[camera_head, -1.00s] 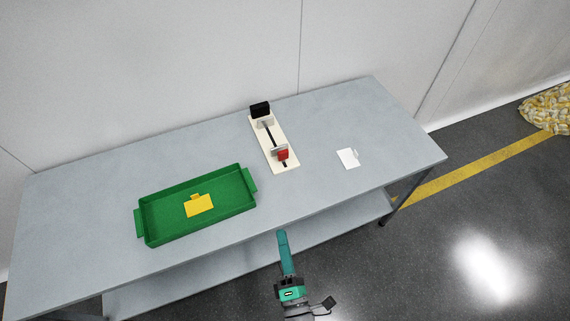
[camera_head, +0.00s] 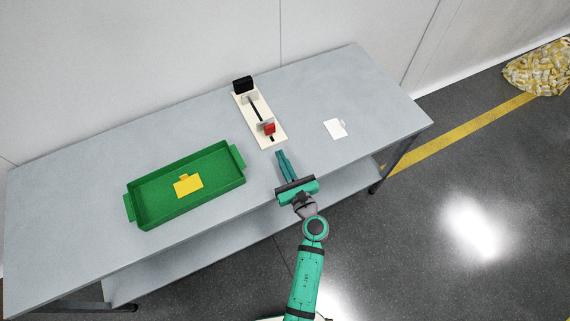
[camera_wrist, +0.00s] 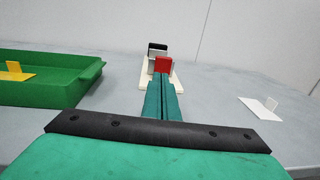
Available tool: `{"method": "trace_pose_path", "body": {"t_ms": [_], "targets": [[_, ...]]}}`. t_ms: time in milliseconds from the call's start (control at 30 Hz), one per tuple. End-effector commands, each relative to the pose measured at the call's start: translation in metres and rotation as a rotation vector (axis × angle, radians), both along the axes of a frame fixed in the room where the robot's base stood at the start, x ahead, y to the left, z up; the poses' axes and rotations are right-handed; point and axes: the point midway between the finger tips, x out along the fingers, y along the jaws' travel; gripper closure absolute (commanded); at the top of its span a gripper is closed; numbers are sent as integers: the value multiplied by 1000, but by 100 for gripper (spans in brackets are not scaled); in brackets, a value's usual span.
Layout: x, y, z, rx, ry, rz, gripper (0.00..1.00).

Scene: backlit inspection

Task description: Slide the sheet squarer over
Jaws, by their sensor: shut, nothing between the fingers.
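The sheet squarer is a long cream base (camera_head: 271,141) with a dark slot along it, lying on the grey table. A black block (camera_head: 243,84) stands at its far end, with a pale upright piece near it. A red block (camera_head: 269,128) with a grey plate sits toward its near end. In the wrist view the red block (camera_wrist: 162,65) is straight ahead of the fingertips. My gripper (camera_head: 281,153) is shut and empty, close to the near end of the base; it also shows in the wrist view (camera_wrist: 161,80). Contact with the squarer cannot be told.
A green tray (camera_head: 140,221) with a yellow tabbed plate (camera_head: 188,185) in it lies to the left. A white tabbed plate (camera_head: 335,129) lies to the right. The grey table (camera_head: 75,161) is otherwise clear, with a wall behind it.

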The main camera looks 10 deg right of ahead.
Motion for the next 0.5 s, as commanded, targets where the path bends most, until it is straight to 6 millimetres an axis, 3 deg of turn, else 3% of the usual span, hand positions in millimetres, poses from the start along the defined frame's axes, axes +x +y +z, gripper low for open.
{"method": "trace_pose_path", "body": {"t_ms": [300,500], "targets": [[57,14,1,0,-2,0,100],[79,20,0,1,0,0,100]]}}
